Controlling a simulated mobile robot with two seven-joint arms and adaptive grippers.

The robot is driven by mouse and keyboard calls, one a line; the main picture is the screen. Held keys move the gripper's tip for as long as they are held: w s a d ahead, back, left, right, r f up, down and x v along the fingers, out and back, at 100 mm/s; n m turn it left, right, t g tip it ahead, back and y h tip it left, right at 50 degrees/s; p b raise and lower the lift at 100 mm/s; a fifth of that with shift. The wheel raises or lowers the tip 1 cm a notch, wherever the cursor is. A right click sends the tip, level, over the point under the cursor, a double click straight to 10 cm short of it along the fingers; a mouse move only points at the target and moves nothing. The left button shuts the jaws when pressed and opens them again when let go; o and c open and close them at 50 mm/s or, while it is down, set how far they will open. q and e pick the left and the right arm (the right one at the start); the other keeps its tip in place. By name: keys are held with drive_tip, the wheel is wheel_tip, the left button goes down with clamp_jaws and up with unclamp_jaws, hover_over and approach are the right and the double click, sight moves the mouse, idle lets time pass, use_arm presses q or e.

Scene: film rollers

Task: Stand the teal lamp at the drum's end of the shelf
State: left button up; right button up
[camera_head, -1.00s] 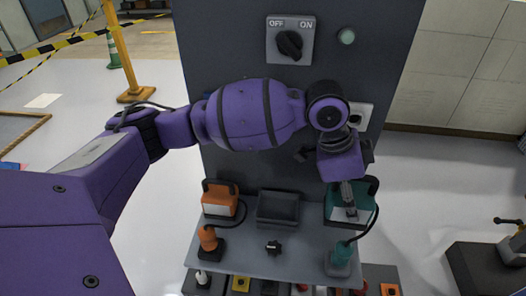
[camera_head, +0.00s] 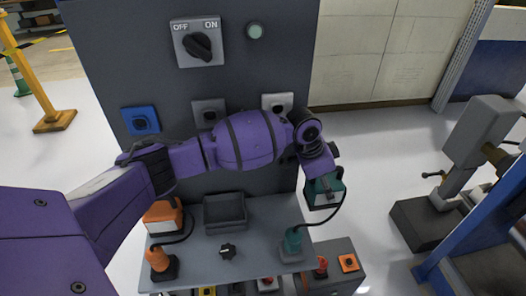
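The teal lamp (camera_head: 322,198), a boxy lamp with a dark handle, is at the right end of the grey shelf (camera_head: 205,247). My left gripper (camera_head: 326,184) comes down on its top and appears shut on it; the fingers are largely hidden. The lamp appears raised and out past the shelf's right edge. A dark cord runs from it to a teal plug (camera_head: 292,240) standing on the shelf's right part. My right gripper is not in view. I cannot identify a drum.
An orange lamp (camera_head: 164,217) and orange plug (camera_head: 160,260) stand at the shelf's left. A dark open tray (camera_head: 225,211) and black knob (camera_head: 227,252) are in the middle. A grey switch panel (camera_head: 110,75) rises behind. A grey-and-blue machine (camera_head: 470,150) stands right.

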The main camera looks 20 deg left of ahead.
use_arm(q)
drive_tip(key=s+a+f, duration=0.1)
drive_tip(key=s+a, duration=0.1)
drive_tip(key=a, duration=0.1)
drive_tip(key=s+a+f+b, duration=0.1)
drive_tip(key=s+a, duration=0.1)
drive_tip(key=a, duration=0.2)
drive_tip(key=s+a+f+b, duration=0.1)
drive_tip(key=s+a, duration=0.1)
drive_tip(key=a, duration=0.1)
drive_tip(key=shift+s+a+f, duration=0.15)
drive_tip(key=shift+s+f, duration=0.1)
drive_tip(key=shift+s, duration=0.05)
drive_tip(key=shift+f, duration=0.2)
drive_tip(key=shift+c, duration=0.9)
drive_tip(key=shift+w+r, duration=0.2)
drive_tip(key=shift+r, duration=0.1)
drive_tip(key=shift+f, duration=0.1)
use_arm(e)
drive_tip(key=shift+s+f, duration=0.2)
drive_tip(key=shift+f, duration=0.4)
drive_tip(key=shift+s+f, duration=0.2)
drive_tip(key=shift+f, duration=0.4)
use_arm(q)
drive_tip(key=o, duration=1.6)
drive_tip(key=shift+s+f, duration=0.1)
drive_tip(key=shift+f, duration=0.05)
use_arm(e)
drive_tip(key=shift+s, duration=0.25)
